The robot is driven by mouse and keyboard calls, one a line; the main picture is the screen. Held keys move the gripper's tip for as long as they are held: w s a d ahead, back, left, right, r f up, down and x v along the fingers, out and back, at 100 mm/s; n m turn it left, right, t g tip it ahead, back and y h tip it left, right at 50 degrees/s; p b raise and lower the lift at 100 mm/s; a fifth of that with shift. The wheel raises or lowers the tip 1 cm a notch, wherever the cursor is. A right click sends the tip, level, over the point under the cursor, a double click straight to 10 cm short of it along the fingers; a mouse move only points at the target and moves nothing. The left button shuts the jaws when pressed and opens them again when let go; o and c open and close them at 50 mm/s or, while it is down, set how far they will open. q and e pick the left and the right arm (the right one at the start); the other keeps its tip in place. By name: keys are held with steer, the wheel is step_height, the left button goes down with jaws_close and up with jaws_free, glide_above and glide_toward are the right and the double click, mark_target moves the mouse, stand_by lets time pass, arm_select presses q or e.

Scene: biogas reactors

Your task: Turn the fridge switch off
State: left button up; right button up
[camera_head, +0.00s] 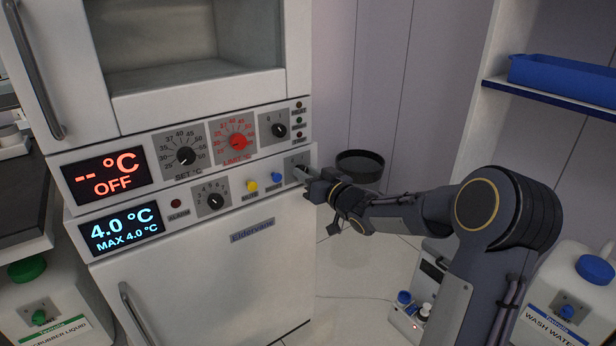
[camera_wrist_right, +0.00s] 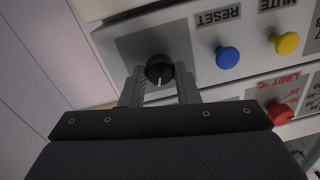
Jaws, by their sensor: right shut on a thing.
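The fridge switch is a black rotary knob (camera_wrist_right: 158,68) on a grey plate at the right end of the fridge's lower panel. My right gripper (camera_head: 300,174) is at that plate in the head view and hides most of the knob. In the right wrist view my right gripper (camera_wrist_right: 159,88) has a finger on either side of the knob and is shut on it. The knob's white mark points toward the bottom of that view. The fridge display (camera_head: 122,229) is lit and reads 4.0 °C, MAX 4.0 °C. My left gripper is out of view.
Beside the knob are a blue RESET button (camera_head: 277,178) and a yellow MUTE button (camera_head: 252,186). The upper panel has a red LIMIT dial (camera_head: 237,142), another black switch (camera_head: 280,130) and a display (camera_head: 104,175) reading OFF. A dark bin (camera_head: 360,166) stands behind my right arm.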

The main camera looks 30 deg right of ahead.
steer(key=n+b, duration=0.5)
steer(key=n, duration=0.4)
steer(key=shift+a+n, duration=0.1)
steer(key=shift+n, duration=0.3)
stand_by(0.4)
steer(key=o, duration=1)
steer(key=shift+c, duration=0.2)
steer(key=s+p, duration=0.1)
steer(key=s, duration=0.6)
steer(key=shift+s+d+r, duration=0.15)
steer(key=shift+s+d, duration=0.25)
steer(key=shift+h, duration=0.3)
